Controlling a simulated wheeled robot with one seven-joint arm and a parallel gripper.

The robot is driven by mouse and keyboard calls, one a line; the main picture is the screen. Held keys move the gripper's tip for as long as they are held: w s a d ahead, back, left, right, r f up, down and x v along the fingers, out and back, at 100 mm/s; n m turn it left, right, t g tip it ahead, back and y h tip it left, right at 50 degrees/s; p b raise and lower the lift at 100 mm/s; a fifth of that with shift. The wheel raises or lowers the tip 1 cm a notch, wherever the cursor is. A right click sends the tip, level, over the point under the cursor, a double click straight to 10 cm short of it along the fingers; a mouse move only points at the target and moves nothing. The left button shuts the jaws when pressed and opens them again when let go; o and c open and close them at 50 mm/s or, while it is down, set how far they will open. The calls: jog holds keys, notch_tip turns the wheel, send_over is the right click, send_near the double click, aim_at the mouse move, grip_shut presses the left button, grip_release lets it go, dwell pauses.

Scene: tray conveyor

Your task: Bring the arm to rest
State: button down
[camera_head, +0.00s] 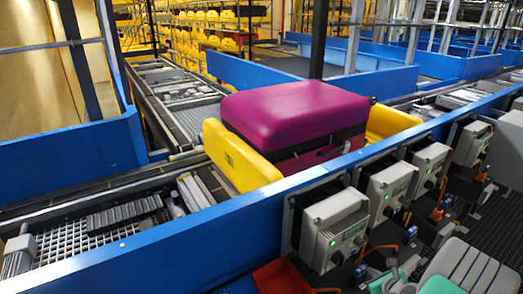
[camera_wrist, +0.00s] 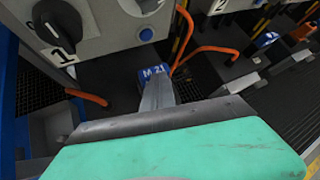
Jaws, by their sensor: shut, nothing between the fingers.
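I cannot make out my gripper's fingers in either view. The wrist view looks closely at a control box (camera_wrist: 95,25) with a black knob marked 1. Below it is a scuffed mint green surface (camera_wrist: 180,150) with a dark grey edge; I cannot tell what it belongs to. A grey bracket with a blue M 21 label (camera_wrist: 155,71) stands just behind that edge. In the head view, a magenta suitcase (camera_head: 290,105) lies in a yellow tray (camera_head: 238,160) on the conveyor.
A blue conveyor side wall (camera_head: 180,250) crosses the front. Several grey control boxes with green lights, one nearest (camera_head: 334,226), hang along its near side. Orange cables (camera_wrist: 205,52) loop beneath the boxes. A red container (camera_head: 281,277) sits low at the bottom.

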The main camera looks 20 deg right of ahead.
jog(key=s+a+f+n+g+y, duration=0.5)
jog(key=s+a+f+n, duration=0.3)
jog(key=s+a+n, duration=0.4)
jog(key=s+a+r+n+g+y, duration=0.25)
jog(key=s+a+n+g, duration=0.2)
jog(key=s+n, duration=0.35)
jog(key=a+r+n+g+h, duration=0.1)
jog(key=a+r+n+h, duration=0.15)
jog(key=r, duration=0.45)
jog(key=a+r+n+g+h, duration=0.1)
jog(key=a+r+n, duration=0.25)
jog(key=r, duration=0.45)
jog(key=w+a+r+n+t+h, duration=0.1)
jog(key=w+a+r+n+t, duration=0.4)
jog(key=w+a+r+n, duration=0.3)
jog(key=w+a+r, duration=0.4)
jog(key=a+r, duration=0.2)
jog(key=shift+a+n+h, duration=0.35)
jog(key=shift+n+h, duration=0.05)
